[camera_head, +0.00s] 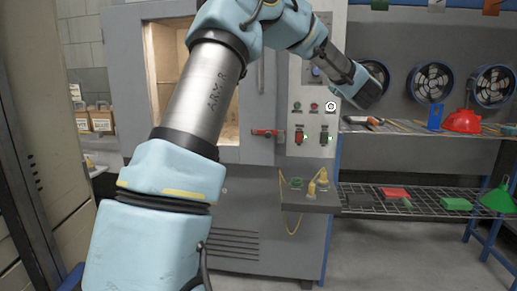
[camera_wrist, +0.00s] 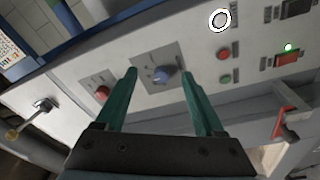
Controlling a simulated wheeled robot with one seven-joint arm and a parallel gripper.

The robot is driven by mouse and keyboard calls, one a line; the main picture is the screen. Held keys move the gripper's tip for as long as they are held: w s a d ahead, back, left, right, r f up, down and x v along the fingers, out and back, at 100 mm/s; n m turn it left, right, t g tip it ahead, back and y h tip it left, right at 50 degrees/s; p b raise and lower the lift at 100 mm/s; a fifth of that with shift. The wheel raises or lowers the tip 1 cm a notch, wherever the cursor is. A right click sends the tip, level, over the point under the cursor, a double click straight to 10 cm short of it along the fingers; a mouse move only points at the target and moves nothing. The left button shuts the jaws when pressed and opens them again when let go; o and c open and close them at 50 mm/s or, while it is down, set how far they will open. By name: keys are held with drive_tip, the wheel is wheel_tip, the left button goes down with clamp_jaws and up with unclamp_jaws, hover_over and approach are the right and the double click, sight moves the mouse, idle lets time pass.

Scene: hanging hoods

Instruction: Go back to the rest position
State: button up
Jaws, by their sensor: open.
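My gripper (camera_wrist: 159,74) is open in the wrist view, its two green fingers spread apart with nothing held between them. In the head view my arm reaches up and over to the right, and the dark end with my gripper (camera_head: 368,93) is in front of the cabinet's right side, near the upper shelf. The fingers are hard to make out there.
The grey cabinet (camera_head: 235,195) has a red handle (camera_head: 267,133), and the panel carries red and green buttons and a lit red switch (camera_wrist: 287,57). A small ledge (camera_head: 311,200) juts out below. At right, shelves hold a red hood (camera_head: 462,121) and a green hood (camera_head: 498,198).

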drive_tip(key=s+a+f+m+g+h, duration=0.1)
drive_tip(key=s+a+f+m+g, duration=0.6)
drive_tip(key=a+f, duration=0.5)
drive_tip(key=s+a+f+m+g, duration=0.5)
drive_tip(key=s+a+f, duration=0.4)
drive_tip(key=a+f, duration=0.35)
drive_tip(key=s+a+f+m+g+y, duration=0.1)
drive_tip(key=s+a+f+g, duration=0.2)
drive_tip(key=s+a, duration=0.4)
drive_tip(key=s+a+f+g+y, duration=0.1)
drive_tip(key=s+a+f+g, duration=0.15)
drive_tip(key=s+a, duration=0.45)
wheel_tip(320, 180, up, 12)
drive_tip(key=s+d+p, duration=0.2)
drive_tip(key=p, duration=1)
drive_tip(key=shift+s, duration=0.2)
drive_tip(key=shift+d, duration=0.1)
